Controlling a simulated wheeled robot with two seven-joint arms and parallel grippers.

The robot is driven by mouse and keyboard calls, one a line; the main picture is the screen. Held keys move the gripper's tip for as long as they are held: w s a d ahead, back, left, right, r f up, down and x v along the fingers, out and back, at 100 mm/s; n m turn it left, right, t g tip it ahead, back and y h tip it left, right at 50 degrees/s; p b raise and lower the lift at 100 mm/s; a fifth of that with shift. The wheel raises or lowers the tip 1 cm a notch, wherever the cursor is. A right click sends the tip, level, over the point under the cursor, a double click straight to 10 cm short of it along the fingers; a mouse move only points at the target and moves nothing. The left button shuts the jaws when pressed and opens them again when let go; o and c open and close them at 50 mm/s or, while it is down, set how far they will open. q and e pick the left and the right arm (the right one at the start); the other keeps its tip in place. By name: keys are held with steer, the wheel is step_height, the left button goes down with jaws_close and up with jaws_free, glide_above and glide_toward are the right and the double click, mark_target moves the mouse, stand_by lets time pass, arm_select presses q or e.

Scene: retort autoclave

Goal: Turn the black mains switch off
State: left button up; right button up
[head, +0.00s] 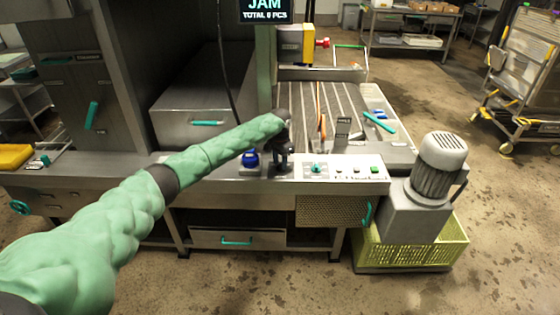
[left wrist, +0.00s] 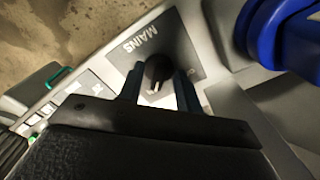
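The black mains switch (left wrist: 157,70) is a round knob with a white mark, on a grey plate lettered MAINS (left wrist: 185,58) in the left wrist view. My left gripper (left wrist: 160,78) has one finger on each side of the knob, with no clear gap, and looks shut on it. In the head view my left gripper (head: 283,150) is over the front panel, and the switch is hidden behind it. My right gripper is not in view.
A blue button (head: 250,158) stands just left of the gripper; it is large in the left wrist view (left wrist: 285,40). A control panel (head: 345,169) with small buttons lies to the right. A grey motor unit (head: 428,185) stands beyond it over a yellow-green crate (head: 455,246).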

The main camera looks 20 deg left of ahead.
arm_select(q)
steer(key=shift+f, duration=0.35)
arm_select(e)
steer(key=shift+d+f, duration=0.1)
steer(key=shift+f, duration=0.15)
arm_select(q)
jaws_close()
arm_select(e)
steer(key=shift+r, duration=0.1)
